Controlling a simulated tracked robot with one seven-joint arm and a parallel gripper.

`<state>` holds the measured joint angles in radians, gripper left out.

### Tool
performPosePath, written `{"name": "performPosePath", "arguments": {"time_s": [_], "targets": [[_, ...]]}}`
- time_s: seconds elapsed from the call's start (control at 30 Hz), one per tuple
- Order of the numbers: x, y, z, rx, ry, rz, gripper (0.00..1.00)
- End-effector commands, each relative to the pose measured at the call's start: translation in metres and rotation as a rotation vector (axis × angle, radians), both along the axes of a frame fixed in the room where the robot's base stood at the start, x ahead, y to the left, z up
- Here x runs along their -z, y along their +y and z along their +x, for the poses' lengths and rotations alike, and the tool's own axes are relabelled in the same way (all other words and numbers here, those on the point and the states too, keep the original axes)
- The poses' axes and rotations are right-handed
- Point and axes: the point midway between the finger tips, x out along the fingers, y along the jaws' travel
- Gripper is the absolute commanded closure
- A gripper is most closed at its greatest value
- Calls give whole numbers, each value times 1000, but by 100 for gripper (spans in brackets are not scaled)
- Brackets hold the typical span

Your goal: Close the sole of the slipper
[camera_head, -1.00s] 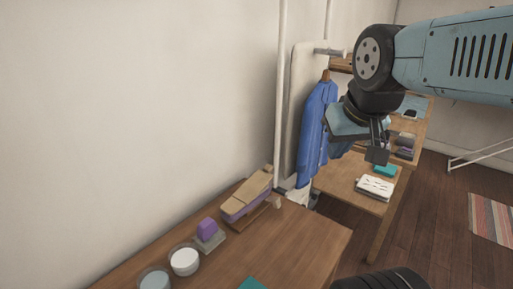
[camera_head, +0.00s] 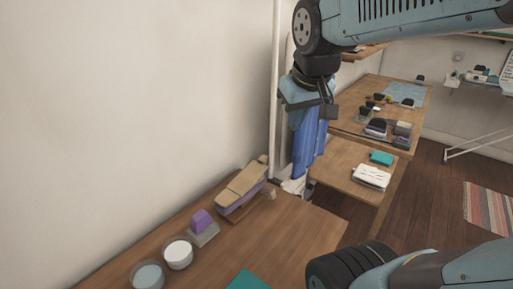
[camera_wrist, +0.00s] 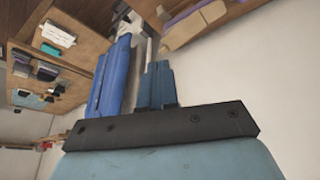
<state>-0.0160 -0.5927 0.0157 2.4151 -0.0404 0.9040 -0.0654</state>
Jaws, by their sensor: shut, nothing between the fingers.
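A long, low piece with a tan top and a purple layer below (camera_head: 242,190) lies on a small wooden board at the back of the near table. It looks like the slipper, but I cannot tell its sole parts clearly. It also shows at the top of the wrist view (camera_wrist: 195,25). My gripper (camera_head: 328,108) is shut and empty, in the air well above and to the right of it, in front of a hanging blue shirt in the head view. The shirt (camera_wrist: 112,78) shows beside my fingers in the wrist view.
On the near table (camera_head: 285,240) stand a purple block on a grey base (camera_head: 202,222), a white-filled round dish (camera_head: 178,254) and a grey-blue dish (camera_head: 148,275). A teal piece (camera_head: 247,281) lies in front. A lower table holds a white stack (camera_head: 371,177). A wall is left.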

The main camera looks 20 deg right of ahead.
Motion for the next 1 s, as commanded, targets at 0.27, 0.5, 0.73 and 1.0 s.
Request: {"name": "performPosePath", "arguments": {"time_s": [0.27,0.5,0.73,1.0], "targets": [[8,2,60,-115,94,-83,100],[24,7,112,-219,172,-146,100],[48,13,161,-322,247,-200,100],[79,20,206,-425,316,-248,100]]}}
